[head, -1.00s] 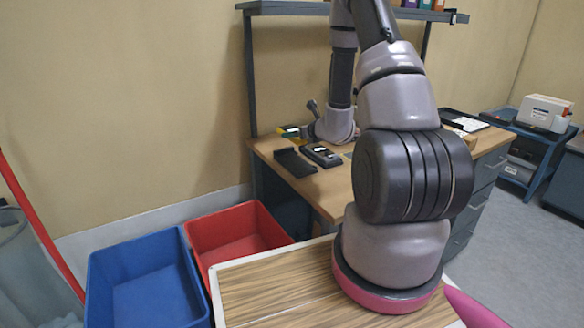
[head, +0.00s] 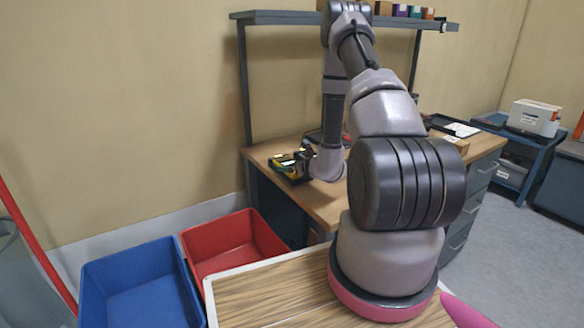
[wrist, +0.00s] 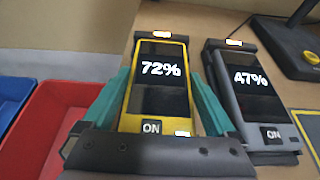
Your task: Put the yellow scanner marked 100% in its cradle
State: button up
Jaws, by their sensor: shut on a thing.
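A yellow scanner (wrist: 160,95) lies face up in the wrist view; its screen reads 72%, not 100%, and a label below reads ON. My gripper (wrist: 158,82) is shut on it, one teal finger along each side. In the head view the yellow scanner (head: 287,162) shows in part at the desk's left end, with my gripper (head: 300,163) around it. It is where an empty black cradle showed earlier. The cradle is largely hidden, so I cannot tell whether the scanner is fully seated. No scanner reading 100% is visible.
A grey scanner (wrist: 252,92) reading 47% stands close on the right. A black base with a yellow button (wrist: 300,50) is beyond it. A red bin (head: 235,240) and a blue bin (head: 140,285) stand below the desk's left end. A shelf (head: 300,17) spans above the desk (head: 325,207).

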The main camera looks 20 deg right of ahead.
jog(key=o, duration=1.3)
jog(key=shift+f, duration=0.15)
